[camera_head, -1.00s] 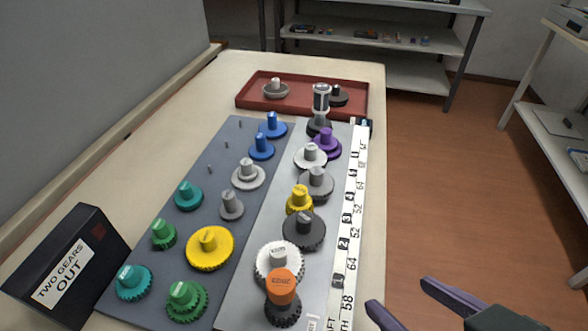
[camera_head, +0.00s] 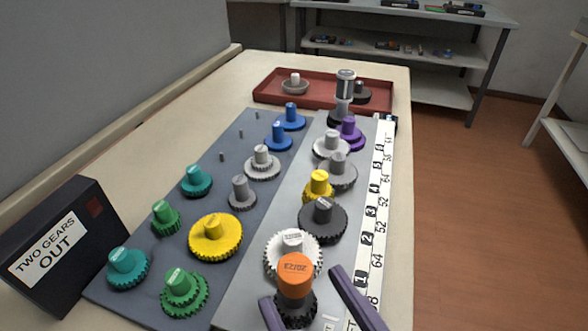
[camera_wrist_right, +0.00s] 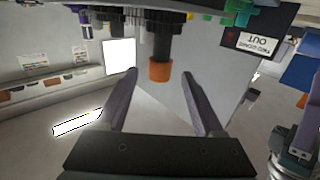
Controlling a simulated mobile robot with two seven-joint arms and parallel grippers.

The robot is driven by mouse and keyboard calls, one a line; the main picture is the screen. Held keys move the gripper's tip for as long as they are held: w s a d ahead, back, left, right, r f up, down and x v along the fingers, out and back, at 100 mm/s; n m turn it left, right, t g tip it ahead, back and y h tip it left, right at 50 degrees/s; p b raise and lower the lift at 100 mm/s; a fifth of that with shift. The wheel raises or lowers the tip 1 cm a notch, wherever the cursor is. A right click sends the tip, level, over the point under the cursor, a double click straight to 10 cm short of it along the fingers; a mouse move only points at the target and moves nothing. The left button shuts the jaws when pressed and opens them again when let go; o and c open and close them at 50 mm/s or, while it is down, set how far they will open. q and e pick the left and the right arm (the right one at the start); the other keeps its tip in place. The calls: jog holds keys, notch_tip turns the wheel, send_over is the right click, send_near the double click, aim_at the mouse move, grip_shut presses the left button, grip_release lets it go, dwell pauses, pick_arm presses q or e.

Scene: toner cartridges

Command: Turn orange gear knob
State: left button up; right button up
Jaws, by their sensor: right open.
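The orange gear knob (camera_head: 295,268) is an orange cylinder on top of a black gear (camera_head: 296,308), at the near end of the light grey panel (camera_head: 240,300). My right gripper (camera_head: 305,300) is open, with one purple-grey finger on each side of the knob in the head view. In the right wrist view the orange knob (camera_wrist_right: 160,70) shows between and beyond the two spread fingertips (camera_wrist_right: 160,76).
A white toothed gear (camera_head: 292,250) stands just behind the knob, with a black gear (camera_head: 322,218) farther back. A numbered white strip (camera_head: 375,215) runs along the right. Several coloured gears stand on the dark panel (camera_head: 130,235). A black box (camera_head: 60,250) is at left, a red tray (camera_head: 320,95) at back.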

aim_at(303, 289)
jog(key=shift+x, duration=2)
grip_shut()
